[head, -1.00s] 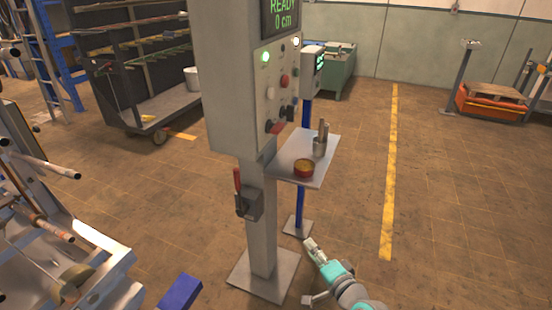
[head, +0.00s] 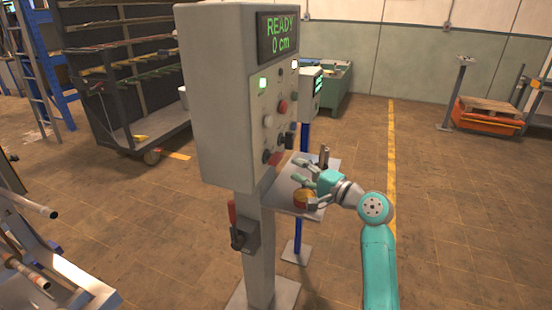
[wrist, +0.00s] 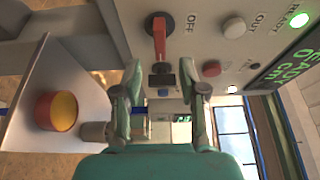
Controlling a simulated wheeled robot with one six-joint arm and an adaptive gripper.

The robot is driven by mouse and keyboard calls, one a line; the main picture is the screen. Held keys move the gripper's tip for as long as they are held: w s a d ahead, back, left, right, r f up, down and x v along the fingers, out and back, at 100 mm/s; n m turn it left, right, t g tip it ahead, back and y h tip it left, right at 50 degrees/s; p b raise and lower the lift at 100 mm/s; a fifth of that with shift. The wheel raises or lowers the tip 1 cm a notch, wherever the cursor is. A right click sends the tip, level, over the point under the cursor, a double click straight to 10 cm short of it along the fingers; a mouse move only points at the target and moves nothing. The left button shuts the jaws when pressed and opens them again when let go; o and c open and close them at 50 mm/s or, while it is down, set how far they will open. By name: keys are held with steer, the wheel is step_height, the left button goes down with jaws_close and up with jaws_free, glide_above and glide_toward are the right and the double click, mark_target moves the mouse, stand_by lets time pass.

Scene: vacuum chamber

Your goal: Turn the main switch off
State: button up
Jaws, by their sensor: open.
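A red-handled switch (wrist: 159,38) on a dark mount sits on the grey control panel, with the word OFF beside it in the wrist view. In the head view this red switch (head: 275,158) is at the panel's lower edge. My gripper (head: 302,182) is open and empty, in front of the panel and over the small shelf. In the wrist view my gripper (wrist: 157,82) has its fingers spread to either side, with the switch beyond them, apart from it. The panel display reads READY, 0 cm.
The shelf (wrist: 95,85) carries a red-and-yellow round tin (wrist: 57,111) and a grey cylinder (wrist: 93,131), close to my gripper. Other panel buttons, including a white one (wrist: 234,27), sit nearby. A red-handled lever (head: 232,212) is on the post below.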

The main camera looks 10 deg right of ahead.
mark_target(280, 161)
steer(key=x, duration=0.9)
steer(key=shift+w, duration=0.1)
jaws_close()
